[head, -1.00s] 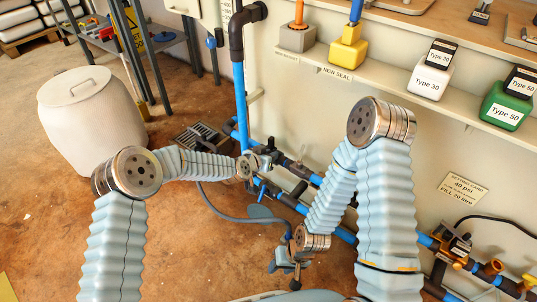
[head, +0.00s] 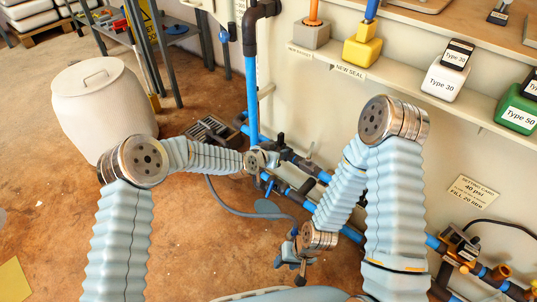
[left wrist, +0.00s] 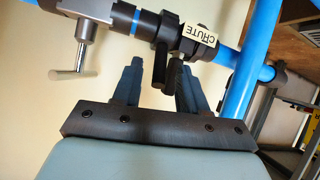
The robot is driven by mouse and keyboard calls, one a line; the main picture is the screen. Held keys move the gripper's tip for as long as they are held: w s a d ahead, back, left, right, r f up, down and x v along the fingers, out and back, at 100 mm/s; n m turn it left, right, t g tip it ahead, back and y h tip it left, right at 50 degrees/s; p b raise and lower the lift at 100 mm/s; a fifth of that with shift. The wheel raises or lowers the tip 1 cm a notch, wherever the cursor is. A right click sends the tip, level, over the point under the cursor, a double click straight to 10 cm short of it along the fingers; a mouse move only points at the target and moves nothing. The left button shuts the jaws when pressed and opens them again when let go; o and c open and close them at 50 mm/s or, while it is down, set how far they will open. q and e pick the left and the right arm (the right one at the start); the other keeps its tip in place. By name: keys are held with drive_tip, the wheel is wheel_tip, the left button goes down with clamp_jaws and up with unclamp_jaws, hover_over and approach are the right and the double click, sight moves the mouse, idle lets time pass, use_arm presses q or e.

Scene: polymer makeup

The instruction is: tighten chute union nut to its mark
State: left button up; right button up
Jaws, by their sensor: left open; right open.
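A pipe with a white CHUTE tag (left wrist: 197,35) crosses the top of the left wrist view. It has black fittings (left wrist: 148,24), a blue ring and a black lever-like part (left wrist: 160,62) hanging down. I cannot tell surely which collar is the union nut, and no mark on it is readable. My left gripper (left wrist: 157,75) is open, its two dark fingers just below the black fittings, with the lever-like part between them. In the head view my left gripper (head: 270,158) is at the wall pipework. My right gripper (head: 287,256) is open and empty, lower, above the floor.
A metal T-handled tap (left wrist: 84,45) is left of the fittings. A white barrel (head: 105,110) stands left. A grey hose (head: 235,211) crosses the floor near my grippers.

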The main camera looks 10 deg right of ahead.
use_arm(q)
drive_tip(key=v, duration=1.2)
drive_tip(key=shift+s+a+r, duration=0.15)
drive_tip(key=shift+s+a, duration=0.05)
use_arm(e)
drive_tip(key=shift+r, duration=0.25)
